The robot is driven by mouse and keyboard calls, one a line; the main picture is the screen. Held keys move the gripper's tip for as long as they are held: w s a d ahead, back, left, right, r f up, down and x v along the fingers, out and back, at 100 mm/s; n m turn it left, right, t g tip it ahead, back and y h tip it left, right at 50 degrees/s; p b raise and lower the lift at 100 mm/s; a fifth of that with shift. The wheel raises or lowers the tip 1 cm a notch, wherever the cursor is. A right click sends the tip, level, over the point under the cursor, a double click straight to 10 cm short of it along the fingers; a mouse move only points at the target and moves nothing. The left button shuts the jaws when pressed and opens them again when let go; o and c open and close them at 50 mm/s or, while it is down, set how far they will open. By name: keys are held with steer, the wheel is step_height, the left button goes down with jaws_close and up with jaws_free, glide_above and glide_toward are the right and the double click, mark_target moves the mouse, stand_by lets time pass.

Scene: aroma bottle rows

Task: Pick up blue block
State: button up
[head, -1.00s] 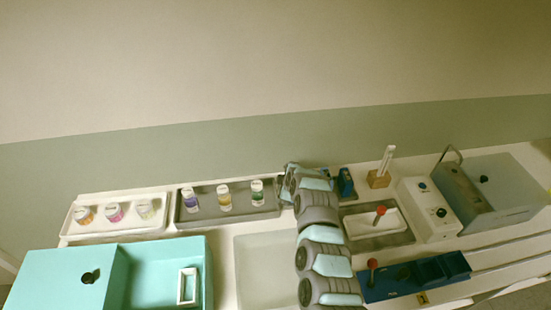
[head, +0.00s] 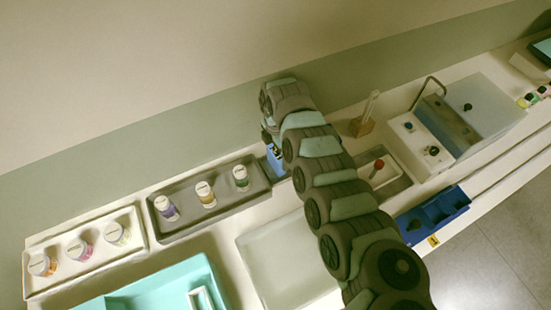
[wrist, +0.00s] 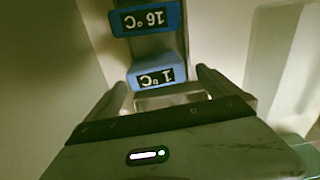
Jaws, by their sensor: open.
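A blue block (wrist: 158,75) with an upside-down "1 °C" label lies just ahead of my gripper (wrist: 165,92) in the wrist view, roughly between its fingertips. My gripper is open, with its two fingers apart. A second blue piece (wrist: 147,18) labelled "16 °C" is farther up in that view; whether the two are joined, I cannot tell. In the head view, a blue part (head: 276,160) shows below the end of my arm, right of the grey tray. My arm hides most of it and the fingertips.
The grey tray (head: 180,231) holds three bottles, and a white tray (head: 52,286) left of it holds three more. A wooden tube holder (head: 361,127) and a red-knobbed item (head: 377,167) stand right of my arm. A clear-walled tank (head: 480,110) is farther right.

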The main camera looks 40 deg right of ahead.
steer(key=f, duration=0.3)
steer(key=f+b, duration=0.1)
steer(key=f, duration=0.1)
steer(key=shift+w+d+f, duration=0.15)
steer(key=shift+d+f, duration=0.05)
steer(key=shift+f, duration=0.2)
steer(key=shift+c, duration=0.4)
steer(key=c, duration=1.5)
steer(key=shift+c, duration=0.3)
steer(key=shift+r, duration=0.15)
